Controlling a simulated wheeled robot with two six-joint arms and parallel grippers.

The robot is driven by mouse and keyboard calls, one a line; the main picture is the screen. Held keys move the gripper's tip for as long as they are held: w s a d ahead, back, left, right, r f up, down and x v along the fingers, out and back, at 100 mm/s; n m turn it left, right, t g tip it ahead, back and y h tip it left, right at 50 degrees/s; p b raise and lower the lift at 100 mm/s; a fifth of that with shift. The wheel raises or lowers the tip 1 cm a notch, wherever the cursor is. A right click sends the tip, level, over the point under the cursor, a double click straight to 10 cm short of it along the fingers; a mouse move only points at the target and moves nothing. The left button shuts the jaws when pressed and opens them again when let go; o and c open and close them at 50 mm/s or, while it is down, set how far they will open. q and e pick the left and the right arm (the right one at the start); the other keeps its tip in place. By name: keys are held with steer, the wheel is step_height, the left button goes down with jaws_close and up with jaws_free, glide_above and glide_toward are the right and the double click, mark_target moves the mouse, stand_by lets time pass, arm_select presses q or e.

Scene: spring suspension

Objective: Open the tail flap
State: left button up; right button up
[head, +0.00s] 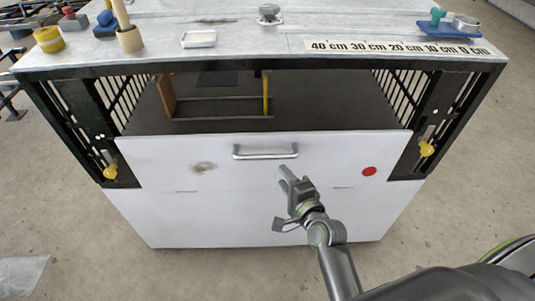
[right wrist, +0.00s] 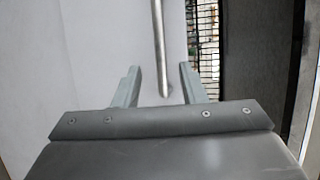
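The tail flap (head: 225,172) is a white panel at the rear of a dark-framed box, with a gap above its top edge. It has a metal bar handle (head: 266,153), a red dot (head: 369,171) and a brownish smudge. My right gripper (head: 284,175) is in front of the flap, just below the handle in the picture. In the right wrist view its two fingers are apart, and the handle bar (right wrist: 158,45) shows between and beyond them. I cannot tell whether they touch it. My left gripper is not in view.
Yellow-knobbed latches stand at the left (head: 109,170) and right (head: 427,150) of the flap. The top (head: 240,45) holds a yellow pot, wooden cup, white tray, blue items and a centimetre scale (head: 395,47). Behind the flap is a dark floor (head: 320,105). Concrete floor lies around.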

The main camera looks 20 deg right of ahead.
mark_target(268, 155)
steer(key=p+x, duration=0.1)
steer(key=x, duration=1)
steer(key=shift+w, duration=0.2)
jaws_close()
